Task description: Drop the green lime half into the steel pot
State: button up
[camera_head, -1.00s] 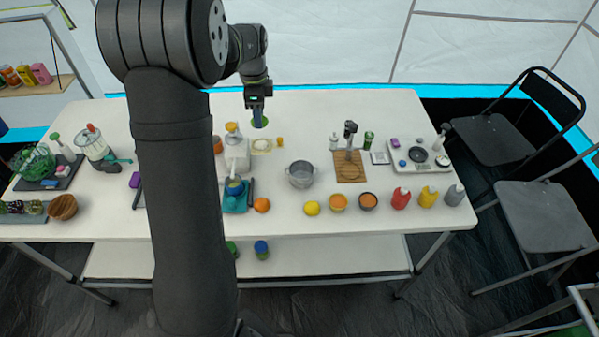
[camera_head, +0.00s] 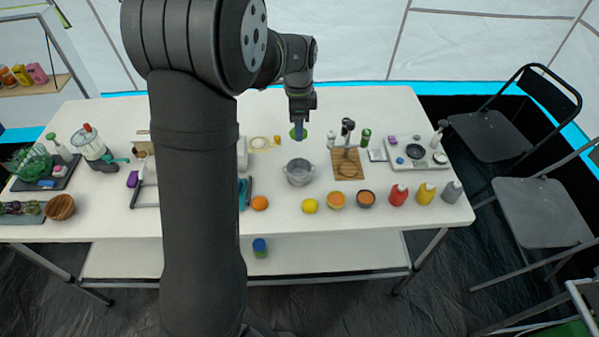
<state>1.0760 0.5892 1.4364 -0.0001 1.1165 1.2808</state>
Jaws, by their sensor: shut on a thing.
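My gripper (camera_head: 299,128) points down above the table, just behind the steel pot in the picture. It is shut on the green lime half (camera_head: 293,133), which shows as a green patch around the fingertips, partly hidden by them. The steel pot (camera_head: 299,174) is a small grey open pot with side handles, standing upright on the white table (camera_head: 420,222). The lime half appears a little above the pot's rim in the picture and apart from it; its exact height is hard to tell.
A wooden board (camera_head: 347,165) with a dark-topped device stands right of the pot. My arm hides the left middle.

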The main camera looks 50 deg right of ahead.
jog(key=shift+s+d+f, duration=0.1)
jog(key=shift+s+d, duration=0.05)
jog(key=shift+s, duration=0.45)
jog(key=shift+s+f, duration=0.15)
jog(key=shift+f, duration=2.8)
jog(key=o, duration=0.9)
jog(key=shift+r, duration=0.1)
notch_tip(320, 180, up, 17)
jog(key=shift+r, duration=0.1)
